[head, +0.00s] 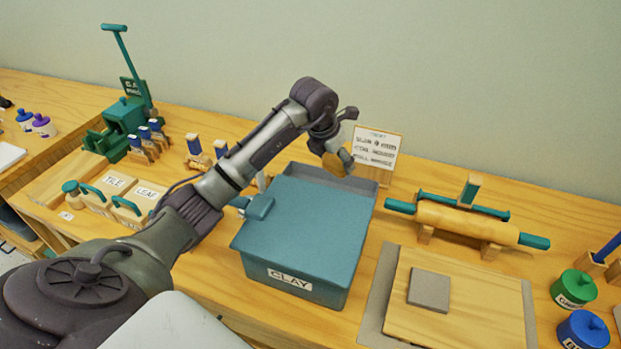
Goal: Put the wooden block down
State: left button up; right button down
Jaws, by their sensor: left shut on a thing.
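My left gripper (338,138) is held above the back of the teal clay bin, near the small sign. It is shut on a small tan piece (347,157) that looks like the wooden block. Only a little of this piece shows beside the dark fingers, and the rest is hidden by the gripper. My right gripper is not in view.
The teal clay bin (308,225) stands mid-table below the gripper. A sign (378,146) stands behind it. At right are a rolling pin (463,219), a board (483,309) with a grey slab (429,290), and lidded jars (573,288). A green press (124,115) and stamps are at left.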

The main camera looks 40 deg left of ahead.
pick_arm(q)
jog(key=a+f, duration=0.1)
jog(key=a, duration=0.1)
jog(key=s+a+f, duration=0.1)
jog(key=a, duration=0.1)
jog(key=a+f, duration=0.2)
jog(key=a, duration=0.1)
jog(key=shift+s+f+p, duration=0.1)
jog(key=shift+s+p, duration=0.1)
jog(key=shift+p, duration=0.2)
notch_tip(320, 180, down, 4)
jog(key=shift+r+p, duration=0.15)
jog(key=shift+p, duration=0.2)
jog(key=shift+a+f, duration=0.15)
jog(key=shift+f, duration=0.05)
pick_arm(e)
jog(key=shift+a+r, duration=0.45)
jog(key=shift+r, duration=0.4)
pick_arm(q)
jog(key=shift+f, duration=0.1)
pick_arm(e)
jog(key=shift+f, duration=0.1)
pick_arm(q)
jog(key=o, duration=0.6)
jog(key=shift+f, duration=0.1)
jog(key=o, duration=0.4)
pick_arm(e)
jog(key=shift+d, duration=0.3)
pick_arm(q)
jog(key=shift+r, duration=0.2)
